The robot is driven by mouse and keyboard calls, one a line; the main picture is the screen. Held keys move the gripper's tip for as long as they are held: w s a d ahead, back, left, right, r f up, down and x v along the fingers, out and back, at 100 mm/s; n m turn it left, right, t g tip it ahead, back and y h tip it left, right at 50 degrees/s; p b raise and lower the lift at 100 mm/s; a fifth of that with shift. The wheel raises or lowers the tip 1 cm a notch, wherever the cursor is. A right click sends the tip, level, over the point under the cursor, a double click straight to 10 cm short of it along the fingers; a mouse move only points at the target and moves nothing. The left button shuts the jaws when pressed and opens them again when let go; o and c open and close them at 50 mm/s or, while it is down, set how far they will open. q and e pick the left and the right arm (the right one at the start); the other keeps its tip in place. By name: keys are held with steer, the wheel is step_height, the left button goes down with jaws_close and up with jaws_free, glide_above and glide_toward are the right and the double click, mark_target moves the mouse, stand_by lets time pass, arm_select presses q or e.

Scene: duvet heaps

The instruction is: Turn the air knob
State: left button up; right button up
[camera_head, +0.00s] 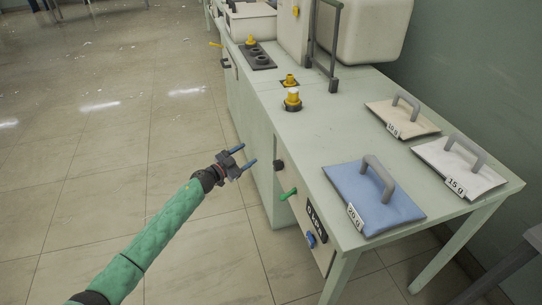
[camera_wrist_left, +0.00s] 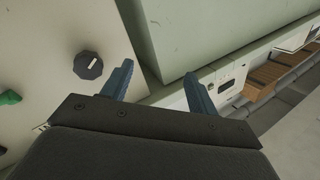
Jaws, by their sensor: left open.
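A round black knob (camera_head: 279,165) with a pale mark sits on the front face of the pale green bench (camera_head: 340,130). It also shows in the left wrist view (camera_wrist_left: 88,65), left of the fingers. Which knob is the air knob I cannot tell from any label. My left gripper (camera_head: 247,155) is open and empty, just left of the black knob and apart from it. Its two blue fingers (camera_wrist_left: 159,72) stand spread in the left wrist view. My right gripper is in neither view.
A green lever (camera_head: 288,194), a dark display (camera_head: 316,224) and a blue knob (camera_head: 310,240) are on the front face. Weight pads, including a blue one (camera_head: 373,198), and yellow-topped fittings (camera_head: 292,100) are on the bench.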

mark_target(274, 166)
arm_select(q)
steer(key=s+d+f+g+h, duration=0.1)
steer(key=s+d+g+h, duration=0.35)
steer(key=s+g, duration=0.2)
steer(key=shift+m+g+y, duration=0.25)
steer(key=shift+m+y, duration=0.05)
steer(key=shift+y, duration=0.05)
steer(key=shift+x, duration=3.55)
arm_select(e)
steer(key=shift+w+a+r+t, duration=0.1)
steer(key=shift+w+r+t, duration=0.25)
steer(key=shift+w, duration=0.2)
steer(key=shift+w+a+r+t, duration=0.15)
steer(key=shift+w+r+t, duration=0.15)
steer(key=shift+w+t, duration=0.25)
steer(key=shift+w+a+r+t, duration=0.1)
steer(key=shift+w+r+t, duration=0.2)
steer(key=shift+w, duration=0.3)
arm_select(q)
steer(key=shift+w+f, duration=0.1)
steer(key=shift+f, duration=0.05)
steer(key=shift+c, duration=0.2)
steer(key=c, duration=0.9)
